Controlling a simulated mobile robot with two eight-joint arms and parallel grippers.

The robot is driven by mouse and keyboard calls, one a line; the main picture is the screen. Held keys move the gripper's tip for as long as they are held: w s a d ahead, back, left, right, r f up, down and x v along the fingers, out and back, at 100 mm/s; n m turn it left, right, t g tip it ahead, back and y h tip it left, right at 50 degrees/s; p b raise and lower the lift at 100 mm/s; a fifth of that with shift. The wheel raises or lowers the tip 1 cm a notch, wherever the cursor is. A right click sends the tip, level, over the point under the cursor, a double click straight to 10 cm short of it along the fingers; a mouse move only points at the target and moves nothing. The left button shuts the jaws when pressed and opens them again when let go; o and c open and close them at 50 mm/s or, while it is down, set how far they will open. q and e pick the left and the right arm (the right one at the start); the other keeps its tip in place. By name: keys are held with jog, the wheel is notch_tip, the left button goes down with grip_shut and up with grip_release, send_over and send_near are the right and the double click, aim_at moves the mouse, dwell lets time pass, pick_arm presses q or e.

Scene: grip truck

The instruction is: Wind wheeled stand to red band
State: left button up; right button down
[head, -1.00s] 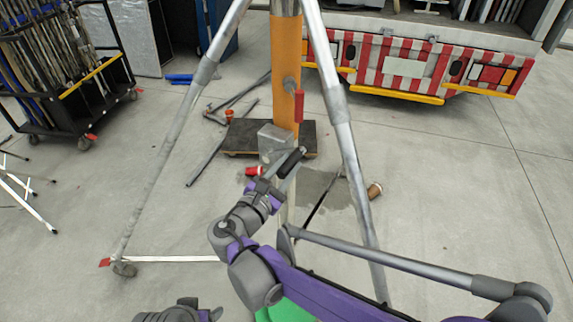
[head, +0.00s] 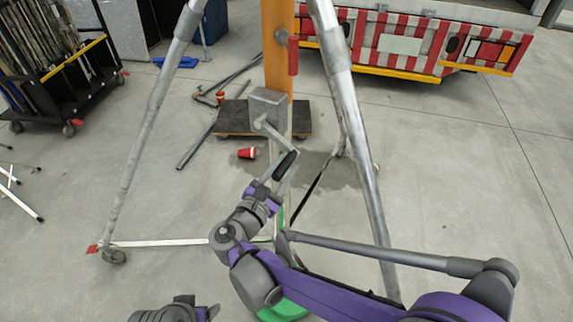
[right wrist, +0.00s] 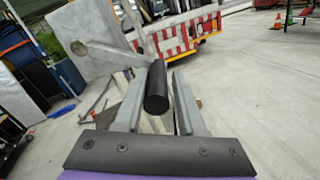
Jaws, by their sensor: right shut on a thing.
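The wheeled stand has an orange column (head: 277,75) and grey tripod legs (head: 345,90) on each side. A grey winch box (head: 267,108) is on the column, with a crank arm (head: 277,133) sloping down to the right. My right gripper (head: 284,170) is shut on the black crank grip (head: 287,160). In the right wrist view the grip (right wrist: 157,88) lies between the two fingers. I cannot make out a red band; the column's top is out of view. My left gripper is not in view.
A red cup (head: 247,153) and loose poles (head: 197,148) lie on the floor. A dark wheeled dolly (head: 235,117) is behind the winch. A black pole cart (head: 60,75) stands left, a red-and-white striped truck (head: 400,45) behind. Floor at right is clear.

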jog(key=w+a+f+b, duration=0.2)
jog(key=w+a+f, duration=0.1)
jog(key=a+f, duration=0.1)
jog(key=shift+a, duration=0.3)
jog(key=shift+c, duration=2)
grip_release()
jog(key=shift+f, duration=0.15)
